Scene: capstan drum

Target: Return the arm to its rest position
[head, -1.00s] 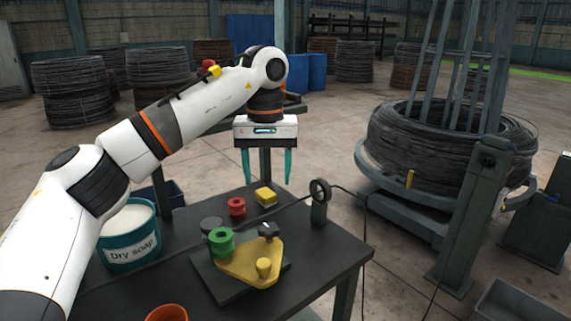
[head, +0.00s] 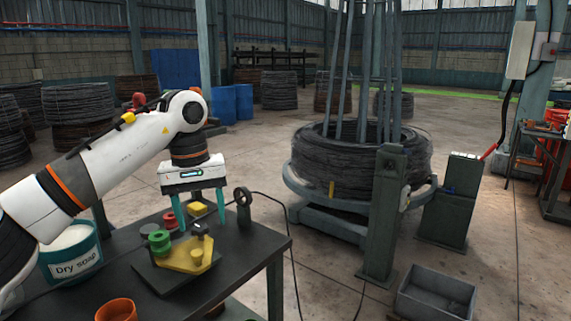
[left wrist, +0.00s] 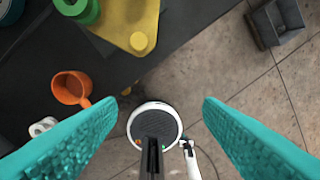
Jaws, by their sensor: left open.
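My left gripper (head: 202,224) hangs at the end of my left arm in the head view, pointing down, its two teal fingers spread and nothing between them. The fingers overlap the back part of the dark table (head: 245,248), near a yellow block (head: 197,209) and a red spool (head: 170,219); their height above it is hard to judge. In the left wrist view the open fingers (left wrist: 165,105) frame bare floor and a part of my base beside the table edge. My right gripper is not in view.
On the table are a yellow plate (head: 185,259) with a green spool (head: 159,241), an orange mug (head: 116,309), a "Dry soap" tub (head: 73,266) and an upright ring guide (head: 243,197). A wire coil stand (head: 350,165) and grey bin (head: 437,298) stand right, with floor between.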

